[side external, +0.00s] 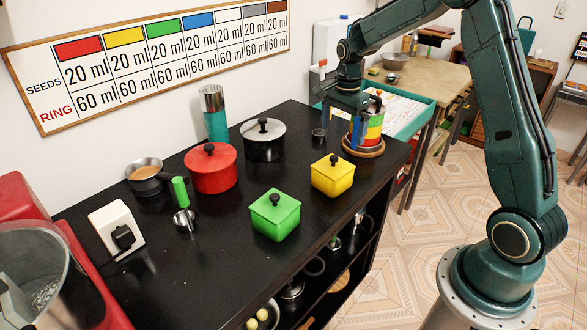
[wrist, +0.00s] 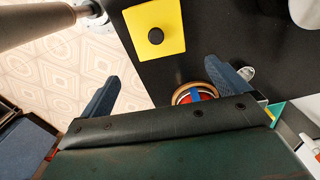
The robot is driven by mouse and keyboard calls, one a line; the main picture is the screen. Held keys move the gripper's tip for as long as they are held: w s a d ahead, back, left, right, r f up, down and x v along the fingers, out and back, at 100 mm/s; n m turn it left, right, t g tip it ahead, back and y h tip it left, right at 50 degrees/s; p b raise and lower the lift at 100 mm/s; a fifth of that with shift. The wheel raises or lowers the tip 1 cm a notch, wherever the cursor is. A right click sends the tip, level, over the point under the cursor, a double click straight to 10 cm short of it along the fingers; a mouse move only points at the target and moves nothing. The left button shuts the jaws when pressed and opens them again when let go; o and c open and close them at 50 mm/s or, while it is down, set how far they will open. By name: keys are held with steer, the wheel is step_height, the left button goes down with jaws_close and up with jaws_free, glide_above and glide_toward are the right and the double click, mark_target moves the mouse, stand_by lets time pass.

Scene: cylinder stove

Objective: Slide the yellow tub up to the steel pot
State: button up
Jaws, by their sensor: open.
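The yellow tub (side external: 332,177) is a square lidded box with a black knob, upright near the front right edge of the black table. It also shows in the wrist view (wrist: 172,22). The steel pot (side external: 264,148), a round dark pot with a grey lid and black knob, stands farther back to the tub's left, with a clear gap between them. My gripper (side external: 341,124) is open, with blue fingers pointing down, behind the tub at the table's right end. In the wrist view my gripper (wrist: 164,72) has its fingers wide apart and touches neither tub nor pot.
A striped canister (side external: 374,127) on a wooden disc (side external: 364,150) is close beside my gripper. A red pot (side external: 211,172), a green tub (side external: 275,218) and a teal-and-steel cylinder (side external: 214,116) stand farther left. The tabletop between yellow tub and steel pot is free.

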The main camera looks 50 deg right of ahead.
mark_target(339, 162)
steer(key=shift+f, duration=0.1)
steer(key=shift+f, duration=6.8)
steer(key=shift+c, duration=0.4)
steer(key=c, duration=1)
steer(key=shift+o, duration=0.2)
steer(key=shift+w, duration=0.15)
steer(key=shift+w+a, duration=0.15)
steer(key=shift+w, duration=3.05)
steer(key=shift+w+a, duration=0.1)
steer(key=shift+w, duration=3.5)
